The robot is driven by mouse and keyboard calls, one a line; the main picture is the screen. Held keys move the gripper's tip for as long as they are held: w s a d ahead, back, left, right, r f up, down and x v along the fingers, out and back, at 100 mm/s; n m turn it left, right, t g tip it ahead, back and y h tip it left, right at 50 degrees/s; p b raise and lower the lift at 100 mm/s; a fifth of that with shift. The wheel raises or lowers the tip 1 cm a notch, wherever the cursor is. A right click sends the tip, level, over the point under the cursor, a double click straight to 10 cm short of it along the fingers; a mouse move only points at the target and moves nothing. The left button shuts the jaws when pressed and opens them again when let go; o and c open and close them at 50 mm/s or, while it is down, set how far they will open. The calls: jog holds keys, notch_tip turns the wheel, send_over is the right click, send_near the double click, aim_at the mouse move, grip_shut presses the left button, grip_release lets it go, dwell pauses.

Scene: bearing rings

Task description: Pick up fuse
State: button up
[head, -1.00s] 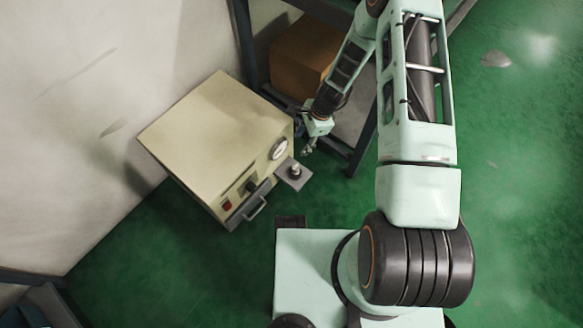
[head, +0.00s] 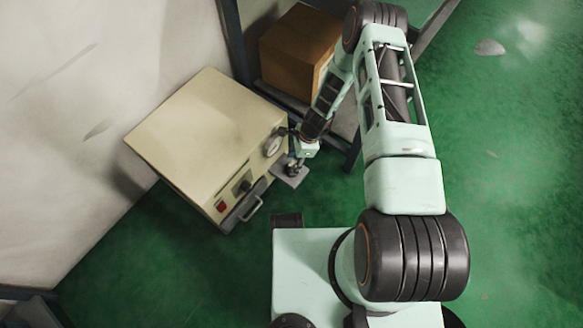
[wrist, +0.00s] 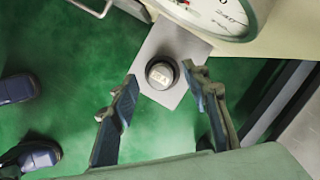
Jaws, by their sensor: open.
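In the wrist view my gripper (wrist: 162,80) is open, with one finger to the left and one to the right of the fuse. Neither finger visibly touches it. In the head view my gripper (head: 291,167) is over the grey plate (head: 290,177), and the fuse is hard to tell apart from it there.
The beige machine (head: 200,130) has a round gauge (head: 273,145), a red switch (head: 222,206) and a grey handle (head: 250,209). Behind it a shelf holds a brown box (head: 298,52). A white wall (head: 70,110) is on the left. Green floor (head: 500,200) is clear to the right.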

jog(key=shift+x, duration=1.2)
jog(key=shift+c, duration=0.7)
jog(key=c, duration=1)
grip_shut()
jog(key=shift+r, duration=0.2)
